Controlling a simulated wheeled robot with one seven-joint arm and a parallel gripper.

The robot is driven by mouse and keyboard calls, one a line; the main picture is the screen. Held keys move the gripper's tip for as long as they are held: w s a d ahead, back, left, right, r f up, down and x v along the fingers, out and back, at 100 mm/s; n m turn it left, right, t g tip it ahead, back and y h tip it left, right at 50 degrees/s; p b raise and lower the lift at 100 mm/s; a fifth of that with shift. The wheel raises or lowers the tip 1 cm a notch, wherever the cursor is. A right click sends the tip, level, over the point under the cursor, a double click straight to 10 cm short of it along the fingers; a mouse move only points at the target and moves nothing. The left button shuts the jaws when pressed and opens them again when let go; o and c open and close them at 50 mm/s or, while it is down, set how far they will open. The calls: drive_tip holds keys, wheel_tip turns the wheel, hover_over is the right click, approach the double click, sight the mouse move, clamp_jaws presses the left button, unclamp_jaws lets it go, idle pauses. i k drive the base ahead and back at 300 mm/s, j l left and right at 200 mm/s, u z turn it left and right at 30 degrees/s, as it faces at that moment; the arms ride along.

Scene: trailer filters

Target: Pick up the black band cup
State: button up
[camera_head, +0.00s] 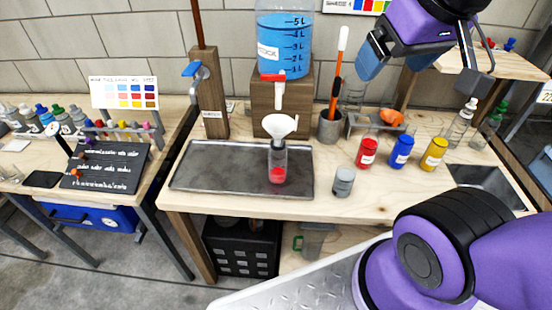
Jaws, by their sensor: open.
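A small grey cup (343,182) stands upright on the wooden bench right of the metal tray; I cannot clearly make out a black band on it. A second grey cup (330,127) farther back holds an orange-handled tool and a white-tipped stick. My gripper (422,72) is at the upper right, above the back of the bench. Its fingers are wide apart with nothing between them. It is well above and to the right of both cups and touches neither.
A metal tray (215,180) bears a clear bottle (277,166) with a white funnel. Red (367,152), blue (401,152) and yellow (433,154) jars stand right of the cups. A blue-filled tank (284,47) stands behind. The bench front around the small grey cup is clear.

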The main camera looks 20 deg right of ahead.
sight(346, 174)
drive_tip(key=j+z, duration=0.25)
drive_tip(key=z, duration=0.15)
drive_tip(key=k+j+z, duration=0.1)
drive_tip(key=j+z, duration=0.15)
drive_tip(key=z, duration=0.2)
